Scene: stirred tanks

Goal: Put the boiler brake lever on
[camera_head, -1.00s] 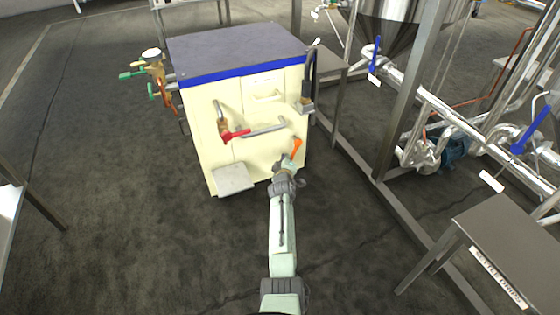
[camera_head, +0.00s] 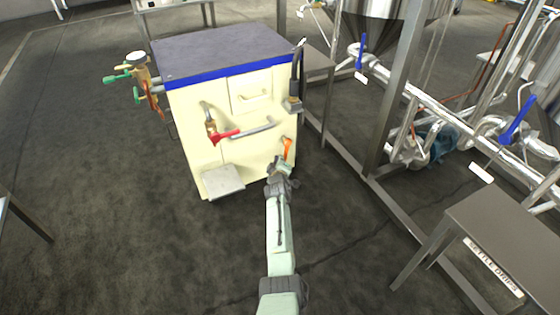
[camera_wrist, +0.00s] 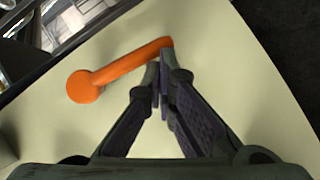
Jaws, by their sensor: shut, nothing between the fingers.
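The boiler (camera_head: 190,120) is a cream cabinet with a dark top and a blue band. A small orange lever (camera_head: 287,147), which appears to be the brake lever, sits low on its front, near the right edge. In the wrist view the orange lever (camera_wrist: 130,65) has a round hub at left and an arm slanting up to the right. My gripper (camera_head: 281,164) is just below the lever in the head view. In the wrist view my gripper (camera_wrist: 162,75) is shut and empty, its fingertips at the arm's free end. I cannot tell whether they touch it.
A red-handled valve (camera_head: 225,136) and a grey bar handle (camera_head: 250,131) sit on the front above left. A pale ledge (camera_head: 222,181) juts out low left. A steel frame post (camera_head: 392,100) and a low table (camera_head: 505,235) stand at right.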

